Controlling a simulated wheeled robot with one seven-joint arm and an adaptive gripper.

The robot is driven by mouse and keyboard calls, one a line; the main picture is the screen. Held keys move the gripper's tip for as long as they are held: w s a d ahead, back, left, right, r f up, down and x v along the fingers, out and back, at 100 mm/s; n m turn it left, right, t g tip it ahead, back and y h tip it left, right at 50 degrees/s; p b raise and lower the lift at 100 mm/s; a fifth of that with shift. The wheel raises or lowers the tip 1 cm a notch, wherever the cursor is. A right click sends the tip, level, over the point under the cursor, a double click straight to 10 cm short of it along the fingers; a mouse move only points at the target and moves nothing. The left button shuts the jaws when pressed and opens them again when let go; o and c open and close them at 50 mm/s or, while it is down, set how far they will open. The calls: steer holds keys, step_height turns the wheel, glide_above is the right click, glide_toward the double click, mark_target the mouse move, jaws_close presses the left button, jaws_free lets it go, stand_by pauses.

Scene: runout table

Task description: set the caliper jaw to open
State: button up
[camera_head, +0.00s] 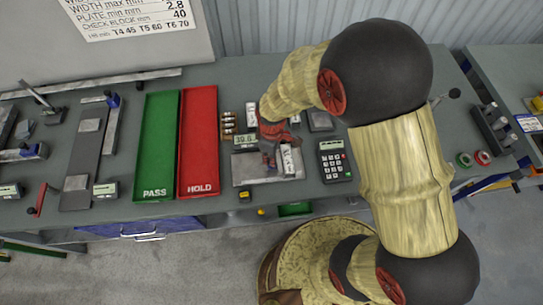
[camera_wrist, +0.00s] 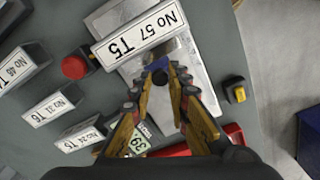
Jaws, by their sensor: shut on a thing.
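My gripper (camera_head: 272,150) is over the metal plate (camera_head: 240,172) of the caliper station in the head view. In the wrist view my gripper (camera_wrist: 168,70) has its fingertips close together on a small blue and dark piece, the caliper jaw (camera_wrist: 158,63), most of which is hidden. A block marked "No 57 T5" (camera_wrist: 143,30) lies on the plate (camera_wrist: 192,62), just beyond the fingertips. The caliper's green display (camera_head: 245,140) reads about 39, with its last digit unclear. The display also shows partly behind a finger in the wrist view (camera_wrist: 137,143).
Labelled blocks (camera_wrist: 55,106) stand left of the plate, near a red button (camera_wrist: 75,67). A yellow and black piece (camera_wrist: 236,92) lies right of the plate. A green PASS tray (camera_head: 155,150) and red HOLD tray (camera_head: 198,150) are at left; a keypad (camera_head: 335,160) is at right.

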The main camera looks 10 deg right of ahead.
jaws_close()
steer(key=shift+a, duration=0.1)
steer(key=a, duration=0.6)
steer(key=shift+w, duration=0.15)
steer(key=shift+a, duration=0.1)
steer(key=o, duration=0.7)
jaws_free()
steer(key=shift+a, duration=0.15)
steer(key=shift+o, duration=0.8)
step_height(320, 180, up, 12)
